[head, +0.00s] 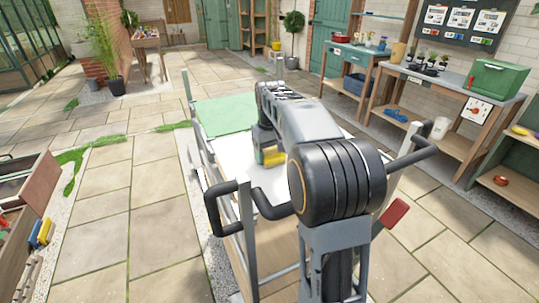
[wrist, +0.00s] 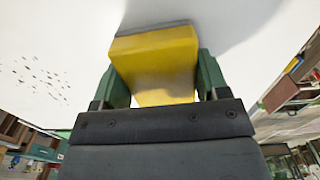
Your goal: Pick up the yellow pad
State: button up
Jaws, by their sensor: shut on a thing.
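The yellow pad (wrist: 155,65) is a yellow block with a dark grey strip along its far edge. In the wrist view it sits between the two green fingers of my gripper (wrist: 160,85), which are shut on its sides. In the head view a small part of the yellow pad (head: 273,158) shows beside my gripper (head: 258,157), above the white top of the cart (head: 225,160). My arm hides much of the pad and the cart top there. I cannot tell whether the pad touches the white surface.
A green mat (head: 225,113) lies at the far end of the cart. Dark specks (wrist: 35,75) are scattered on the white surface in the wrist view. A workbench (head: 455,90) with a green box (head: 497,79) stands at the right. Paved floor is open on the left.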

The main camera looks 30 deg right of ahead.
aim_at(271, 151)
jog(key=shift+c, duration=0.5)
jog(key=shift+r, duration=0.1)
jog(key=shift+r, duration=0.6)
notch_tip(271, 151, up, 2)
jog(key=shift+w+d+r+p, duration=0.1)
jog(key=shift+r+p, duration=0.1)
jog(key=shift+p, duration=0.3)
jog(key=w+d+r+p, duration=0.1)
jog(key=d+r+p, duration=0.1)
jog(key=d+r, duration=0.2)
jog(key=w+d+r+p, duration=0.1)
jog(key=d+r+p, duration=0.2)
jog(key=d, duration=0.6)
jog(key=shift+w+d+r, duration=0.15)
jog(key=shift+d+r, duration=0.15)
jog(key=shift+r, duration=0.85)
